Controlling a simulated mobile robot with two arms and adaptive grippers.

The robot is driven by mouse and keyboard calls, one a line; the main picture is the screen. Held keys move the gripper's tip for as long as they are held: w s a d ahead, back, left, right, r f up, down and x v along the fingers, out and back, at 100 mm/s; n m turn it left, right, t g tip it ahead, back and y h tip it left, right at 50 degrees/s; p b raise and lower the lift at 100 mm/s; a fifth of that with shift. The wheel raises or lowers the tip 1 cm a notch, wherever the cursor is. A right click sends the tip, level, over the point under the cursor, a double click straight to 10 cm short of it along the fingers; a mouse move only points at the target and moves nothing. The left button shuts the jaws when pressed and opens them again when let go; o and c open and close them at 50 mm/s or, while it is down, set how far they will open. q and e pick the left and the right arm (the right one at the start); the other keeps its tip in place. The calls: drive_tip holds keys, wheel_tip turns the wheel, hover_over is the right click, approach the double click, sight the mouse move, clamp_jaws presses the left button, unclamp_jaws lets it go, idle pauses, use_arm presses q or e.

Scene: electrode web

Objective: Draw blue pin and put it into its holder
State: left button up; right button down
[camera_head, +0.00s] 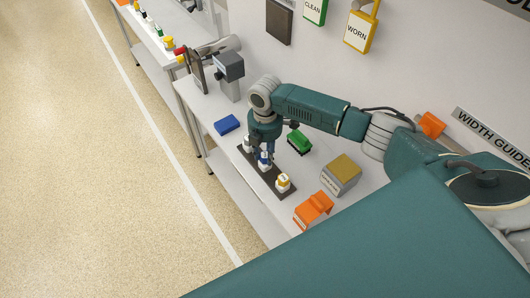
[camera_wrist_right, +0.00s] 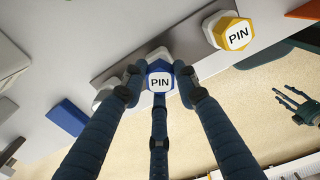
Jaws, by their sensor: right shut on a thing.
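The blue pin (camera_head: 264,160), with a white top reading PIN, stands in a dark strip (camera_head: 258,183) on the bench, between a white pin (camera_head: 246,145) and a yellow pin (camera_head: 283,181). My right gripper (camera_head: 263,150) comes down from above and is shut on the blue pin. In the right wrist view the fingers close around the blue pin (camera_wrist_right: 160,80); its lower part is hidden. The yellow pin (camera_wrist_right: 228,33) is clear of the fingers there. My left gripper (camera_wrist_right: 293,103) shows small at the right of that view, fingers spread and empty. I cannot tell which item is the pin's holder.
A blue block (camera_head: 227,125) lies left of the strip, and a green block (camera_head: 299,142) lies behind it. A yellow-topped box (camera_head: 341,175) and an orange block (camera_head: 313,210) stand to the right. A grey post device (camera_head: 230,75) stands farther left. The aisle floor (camera_head: 90,180) is clear.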

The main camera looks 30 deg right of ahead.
sight(265, 155)
drive_tip(key=shift+f, duration=0.5)
drive_tip(key=c, duration=1.3)
unclamp_jaws()
drive_tip(key=shift+o, duration=0.2)
drive_tip(key=shift+r, duration=0.3)
wheel_tip(265, 155, up, 12)
drive_tip(key=shift+f, duration=0.25)
